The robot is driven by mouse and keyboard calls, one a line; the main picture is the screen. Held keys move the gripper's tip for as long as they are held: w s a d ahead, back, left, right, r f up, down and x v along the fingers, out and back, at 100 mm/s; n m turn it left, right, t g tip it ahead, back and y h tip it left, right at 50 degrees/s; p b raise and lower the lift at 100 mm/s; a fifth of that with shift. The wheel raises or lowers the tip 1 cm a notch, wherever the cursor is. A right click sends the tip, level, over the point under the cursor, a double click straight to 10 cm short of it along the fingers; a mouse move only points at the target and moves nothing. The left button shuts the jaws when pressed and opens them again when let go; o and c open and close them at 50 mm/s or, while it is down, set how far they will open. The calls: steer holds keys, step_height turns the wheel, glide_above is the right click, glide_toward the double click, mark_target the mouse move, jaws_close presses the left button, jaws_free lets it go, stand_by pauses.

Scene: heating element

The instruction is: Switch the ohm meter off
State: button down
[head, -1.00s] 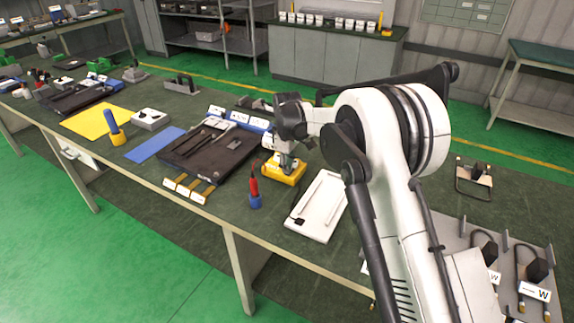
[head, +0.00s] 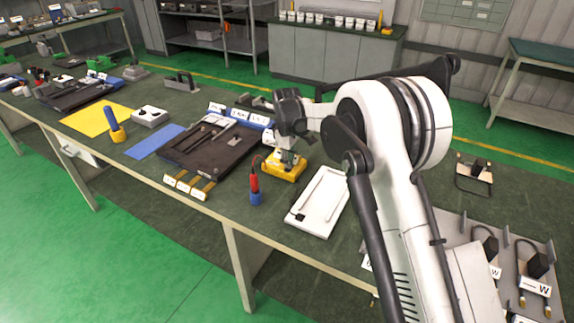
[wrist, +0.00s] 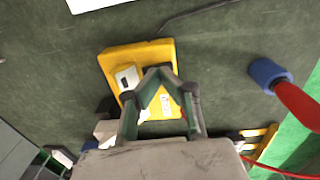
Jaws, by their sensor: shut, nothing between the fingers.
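The ohm meter is a yellow box (head: 284,168) on the workbench, below my gripper in the head view. In the wrist view the yellow meter (wrist: 150,58) shows a small white and grey display part and a white label. My gripper (wrist: 158,72) is over the meter with its fingertips together and nothing held. The fingertips hide part of the meter's face. I cannot tell whether they touch it. In the head view my gripper (head: 289,160) is small and partly hidden by its own wrist. The switch itself is not clear to see.
A red probe in a blue holder (head: 255,190) stands left of and nearer than the meter. A white tray (head: 318,200) lies to its right. A cable runs by the meter.

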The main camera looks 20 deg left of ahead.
steer(key=shift+w+r, duration=0.1)
steer(key=shift+w, duration=0.1)
steer(key=shift+s+r, duration=0.1)
steer(key=shift+r, duration=0.4)
step_height(320, 180, up, 13)
steer(key=s, duration=0.2)
steer(key=shift+s+a, duration=0.25)
steer(key=shift+s, duration=0.1)
